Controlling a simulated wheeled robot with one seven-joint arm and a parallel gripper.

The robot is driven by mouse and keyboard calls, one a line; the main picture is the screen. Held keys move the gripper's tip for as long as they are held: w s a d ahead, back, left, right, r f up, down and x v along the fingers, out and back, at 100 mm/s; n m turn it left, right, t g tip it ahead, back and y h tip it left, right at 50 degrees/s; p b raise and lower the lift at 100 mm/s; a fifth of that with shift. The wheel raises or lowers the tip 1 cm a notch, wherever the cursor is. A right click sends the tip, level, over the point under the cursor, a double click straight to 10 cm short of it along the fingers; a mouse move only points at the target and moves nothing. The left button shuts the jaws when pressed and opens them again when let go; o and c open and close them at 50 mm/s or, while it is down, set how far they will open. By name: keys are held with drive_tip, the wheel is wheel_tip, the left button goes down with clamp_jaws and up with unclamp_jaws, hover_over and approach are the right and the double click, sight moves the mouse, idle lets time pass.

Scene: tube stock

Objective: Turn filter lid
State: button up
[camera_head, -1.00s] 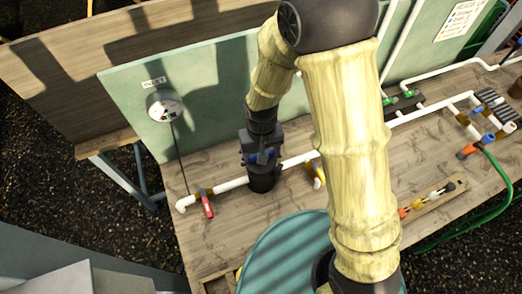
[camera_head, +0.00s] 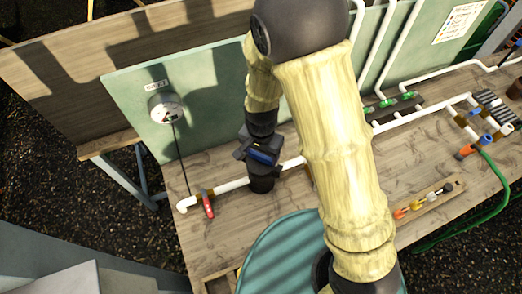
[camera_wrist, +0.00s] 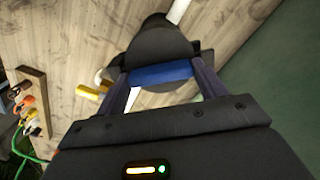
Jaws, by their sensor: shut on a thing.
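The filter is a black cylinder (camera_head: 261,184) standing upright in the white pipe run on the bench; its round black top also shows in the wrist view (camera_wrist: 158,42). The lid has a blue bar-shaped grip (camera_wrist: 160,74). My gripper (camera_head: 262,155) is directly above the filter, pointing down. In the wrist view my gripper's two fingers (camera_wrist: 163,82) stand at either end of the blue bar and are shut on it. The gripper covers much of the lid in the head view.
A red-handled valve (camera_head: 208,205) sits on the pipe left of the filter. A yellow handle (camera_wrist: 88,93) is nearby in the wrist view. The green back panel (camera_head: 215,95) carries a round gauge (camera_head: 166,107). A small rack (camera_head: 425,202) lies at the right.

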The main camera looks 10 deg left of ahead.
drive_tip(key=o, duration=1.1)
wheel_tip(320, 180, up, 17)
drive_tip(key=b, duration=0.2)
drive_tip(key=shift+r, duration=0.2)
drive_tip(key=d+f+n+t, duration=0.1)
drive_tip(key=d+f, duration=0.1)
drive_tip(key=d, duration=0.9)
drive_tip(key=s+d+f+n+t, duration=0.1)
drive_tip(key=d+f+n, duration=0.1)
drive_tip(key=d, duration=0.9)
drive_tip(key=shift+s+f+t+b, duration=0.3)
drive_tip(key=shift+f+b, duration=0.05)
drive_tip(key=shift+f, duration=0.4)
drive_tip(key=shift+d, duration=0.1)
